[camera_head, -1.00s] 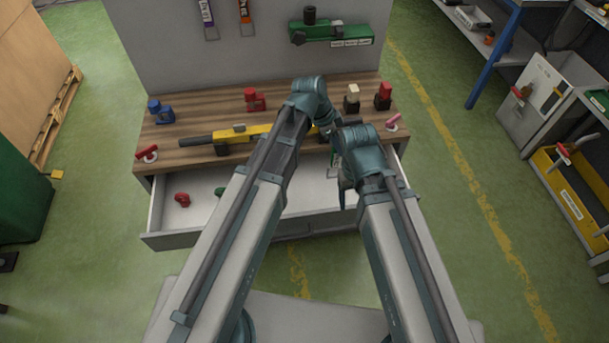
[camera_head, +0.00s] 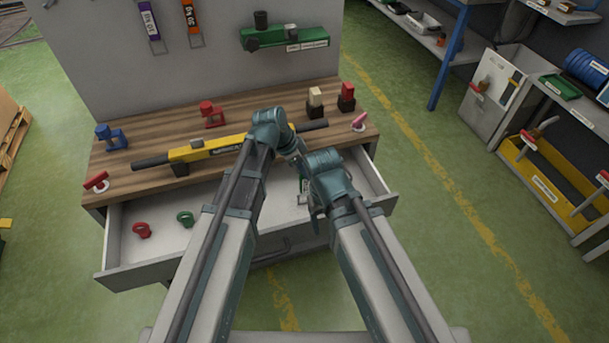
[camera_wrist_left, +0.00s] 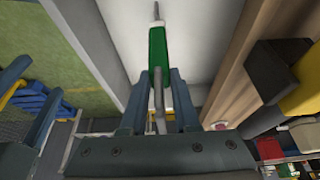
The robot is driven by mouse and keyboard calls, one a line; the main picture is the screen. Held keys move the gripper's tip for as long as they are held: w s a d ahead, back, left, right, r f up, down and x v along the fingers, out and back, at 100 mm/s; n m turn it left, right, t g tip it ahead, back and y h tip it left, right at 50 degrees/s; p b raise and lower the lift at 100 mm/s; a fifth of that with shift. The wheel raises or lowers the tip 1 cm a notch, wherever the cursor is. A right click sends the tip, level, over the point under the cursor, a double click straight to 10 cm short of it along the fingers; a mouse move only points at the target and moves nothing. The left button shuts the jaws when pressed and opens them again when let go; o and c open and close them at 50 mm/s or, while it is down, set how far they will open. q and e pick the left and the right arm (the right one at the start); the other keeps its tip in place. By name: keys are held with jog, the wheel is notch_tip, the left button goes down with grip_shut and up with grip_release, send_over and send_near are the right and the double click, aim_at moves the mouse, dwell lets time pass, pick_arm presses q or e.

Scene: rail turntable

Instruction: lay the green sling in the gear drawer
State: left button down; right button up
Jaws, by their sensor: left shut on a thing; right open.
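The green sling (camera_wrist_left: 157,50) is gripped between the fingers of my left gripper (camera_wrist_left: 161,84) in the left wrist view. It hangs over the pale floor of the open gear drawer (camera_head: 150,275); whether it touches the floor I cannot tell. In the head view a small part of the sling (camera_head: 303,186) shows between my arms, inside the drawer's outline at the right. My left gripper's fingers are mostly hidden there. My right gripper (camera_head: 315,212) is open and points down beside it, near the drawer's front right.
A red shackle (camera_head: 141,230) and a green shackle (camera_head: 185,218) lie in the drawer's left part. The wooden bench top (camera_head: 150,150) above holds a yellow bar (camera_head: 218,146) and several small blocks. Purple (camera_head: 149,20) and orange (camera_head: 191,14) slings hang on the back panel.

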pick_arm(q)
jog(key=shift+f, duration=0.15)
jog(key=c, duration=0.7)
grip_release()
jog(key=shift+o, duration=0.2)
